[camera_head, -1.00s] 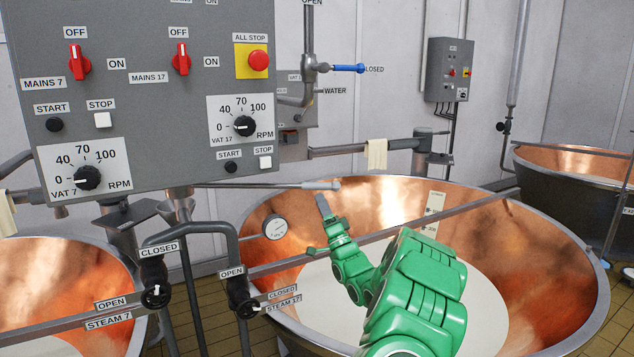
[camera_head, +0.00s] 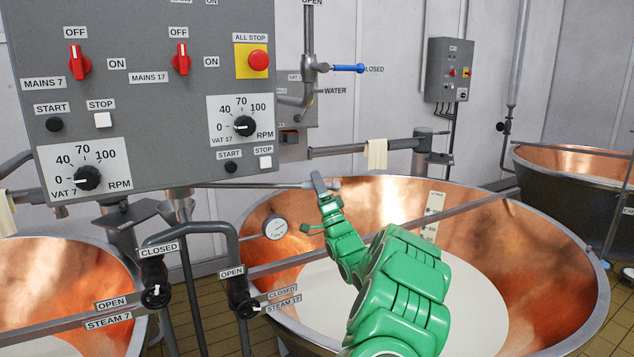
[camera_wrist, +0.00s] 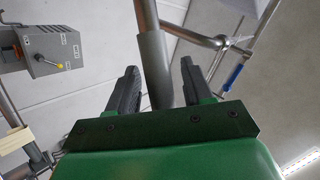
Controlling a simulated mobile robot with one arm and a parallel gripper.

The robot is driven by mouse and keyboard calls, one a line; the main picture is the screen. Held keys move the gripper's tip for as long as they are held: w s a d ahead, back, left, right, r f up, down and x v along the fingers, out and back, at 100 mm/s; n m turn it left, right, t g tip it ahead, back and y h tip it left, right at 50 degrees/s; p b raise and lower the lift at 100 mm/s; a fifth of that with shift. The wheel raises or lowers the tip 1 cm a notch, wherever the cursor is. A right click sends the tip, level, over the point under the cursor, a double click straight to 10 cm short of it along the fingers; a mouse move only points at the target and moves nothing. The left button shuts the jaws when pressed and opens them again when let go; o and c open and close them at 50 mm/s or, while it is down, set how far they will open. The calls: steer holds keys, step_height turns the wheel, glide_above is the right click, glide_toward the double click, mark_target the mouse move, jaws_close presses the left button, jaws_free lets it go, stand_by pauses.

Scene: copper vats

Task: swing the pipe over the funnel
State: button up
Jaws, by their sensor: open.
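The pipe (camera_head: 255,186) is a thin grey rod running level below the control panel, with a thicker light grey sleeve at its right end. My gripper (camera_head: 319,183) is at that sleeve, above the far rim of the right copper vat. In the wrist view, the pipe's sleeve (camera_wrist: 155,65) lies between the two dark fingers of my gripper (camera_wrist: 155,85), with a gap on each side. The jaws are open. A metal cone (camera_head: 179,200) under the panel, near the pipe's left end, looks like the funnel; its top is partly hidden by the panel.
The copper vat (camera_head: 540,240) below my arm holds pale liquid. The control panel (camera_head: 150,90) hangs close on the left. A water pipe with a blue handle (camera_head: 347,68) stands behind. Steam valve pipes (camera_head: 190,232) are at front left.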

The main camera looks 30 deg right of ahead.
steer(key=shift+w+r, duration=0.25)
steer(key=shift+r, duration=0.05)
jaws_close()
stand_by(0.3)
